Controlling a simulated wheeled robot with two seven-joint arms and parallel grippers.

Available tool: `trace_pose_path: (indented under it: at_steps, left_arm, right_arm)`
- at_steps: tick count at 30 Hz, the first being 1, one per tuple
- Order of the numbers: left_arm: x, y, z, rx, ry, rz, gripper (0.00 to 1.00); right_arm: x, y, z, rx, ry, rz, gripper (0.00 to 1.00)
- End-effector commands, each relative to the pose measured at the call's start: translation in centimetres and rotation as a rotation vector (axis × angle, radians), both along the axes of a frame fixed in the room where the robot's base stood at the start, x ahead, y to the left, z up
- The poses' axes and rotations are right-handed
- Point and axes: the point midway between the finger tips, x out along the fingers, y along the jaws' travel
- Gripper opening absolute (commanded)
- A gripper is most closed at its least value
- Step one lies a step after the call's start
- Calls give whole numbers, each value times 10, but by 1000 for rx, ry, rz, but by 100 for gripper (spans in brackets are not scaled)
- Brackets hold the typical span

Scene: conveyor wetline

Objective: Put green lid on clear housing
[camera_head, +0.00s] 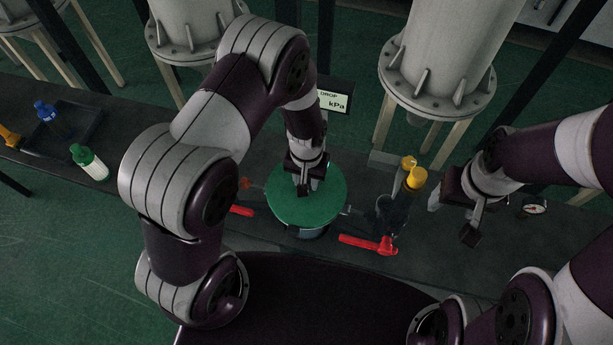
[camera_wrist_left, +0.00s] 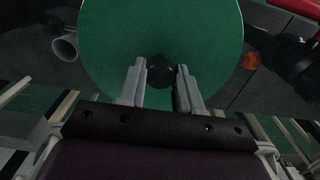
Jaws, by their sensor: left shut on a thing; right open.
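The green lid (camera_head: 320,205) is a large round disc in the middle of the bench. It also fills the upper part of the left wrist view (camera_wrist_left: 160,30), with a dark knob (camera_wrist_left: 161,70) at its centre. My left gripper (camera_head: 304,188) is shut on the lid's knob from above; its fingers (camera_wrist_left: 161,78) stand on both sides of the knob. The clear housing (camera_head: 308,232) is mostly hidden under the lid; only a strip shows below the front rim. I cannot tell whether the lid touches it. My right gripper (camera_head: 472,222) is open and empty, right of the lid.
Red handles (camera_head: 368,244) lie at both sides of the housing. Yellow-capped items (camera_head: 415,177) stand between the lid and my right gripper. A gauge (camera_head: 535,207) is at the right. A dark tray (camera_head: 70,130), blue bottle (camera_head: 46,112) and green-capped bottle (camera_head: 89,162) are at the left.

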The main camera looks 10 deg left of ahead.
Motion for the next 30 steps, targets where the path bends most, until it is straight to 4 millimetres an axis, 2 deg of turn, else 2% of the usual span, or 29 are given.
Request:
trace_pose_path:
  at_steps: [10, 11, 12, 13, 23, 26, 30]
  left_arm:
    - [0, 0, -8, 0, -1, 0, 10]
    - [0, 0, -6, 0, -1, 0, 44]
    - [0, 0, -6, 0, -1, 0, 57]
    - [0, 0, -6, 0, -1, 0, 64]
    - [0, 0, -4, 0, -1, 0, 64]
    - [1, 0, 10, -1, -3, 0, 64]
    - [1, 0, 45, -2, -8, 0, 64]
  right_arm:
    - [0, 0, -6, 0, 0, 0, 64]
    - [0, 0, -5, 0, 0, 0, 64]
    - [0, 0, -5, 0, 0, 0, 64]
    - [0, 0, -5, 0, 0, 0, 64]
    - [0, 0, -6, 0, 0, 0, 64]
    - [0, 0, -11, 0, 0, 0, 64]
    - [0, 0, -21, 0, 0, 0, 64]
